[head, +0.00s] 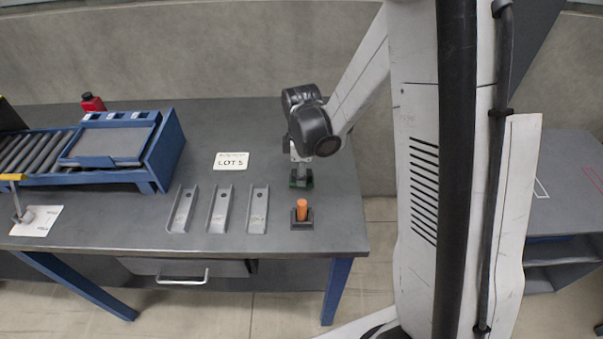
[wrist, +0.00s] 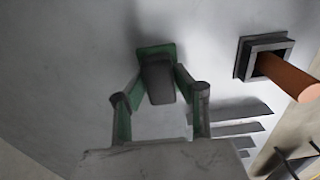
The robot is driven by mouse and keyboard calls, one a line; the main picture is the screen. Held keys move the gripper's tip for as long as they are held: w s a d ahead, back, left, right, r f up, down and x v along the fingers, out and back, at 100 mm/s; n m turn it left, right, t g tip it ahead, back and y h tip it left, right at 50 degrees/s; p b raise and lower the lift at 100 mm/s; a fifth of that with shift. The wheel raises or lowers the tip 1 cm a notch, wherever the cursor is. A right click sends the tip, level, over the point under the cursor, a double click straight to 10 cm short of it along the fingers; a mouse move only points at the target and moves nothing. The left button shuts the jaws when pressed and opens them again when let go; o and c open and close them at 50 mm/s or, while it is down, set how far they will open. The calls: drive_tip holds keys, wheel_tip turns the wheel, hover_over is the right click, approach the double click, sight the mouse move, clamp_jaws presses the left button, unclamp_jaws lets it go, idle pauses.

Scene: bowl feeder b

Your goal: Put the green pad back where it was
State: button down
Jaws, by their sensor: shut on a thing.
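My gripper (head: 301,170) points down over the right part of the grey table. It also shows in the wrist view (wrist: 158,80), with its fingers closed in around a dark block. The green pad (wrist: 148,50) shows at the fingertips in the wrist view, partly hidden by the fingers and the dark block. In the head view the green pad (head: 308,181) is a small dark green shape right under my gripper, at or just above the table top; I cannot tell if it touches.
An orange peg (head: 302,208) stands in a dark square holder (head: 302,225) just in front of my gripper. Several grey channel trays (head: 220,210) lie to the left, with a LOT 5 card (head: 231,161) behind. A blue roller feeder (head: 170,148) and red bottle (head: 92,103) are farther left.

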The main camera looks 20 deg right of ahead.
drive_tip(key=c, duration=1.4)
unclamp_jaws()
drive_tip(key=shift+o, duration=0.2)
drive_tip(key=shift+r, duration=0.1)
wheel_tip(320, 180, up, 12)
drive_tip(key=f+p, duration=0.1)
drive_tip(key=s+r+m+t, duration=0.3)
drive_tip(key=s+r+m, duration=0.3)
drive_tip(key=s, duration=0.3)
drive_tip(key=s+r+m+t, duration=0.4)
drive_tip(key=s+r+m, duration=0.2)
drive_tip(key=s+m, duration=0.2)
drive_tip(key=shift+s+r, duration=0.4)
drive_tip(key=shift+s, duration=0.15)
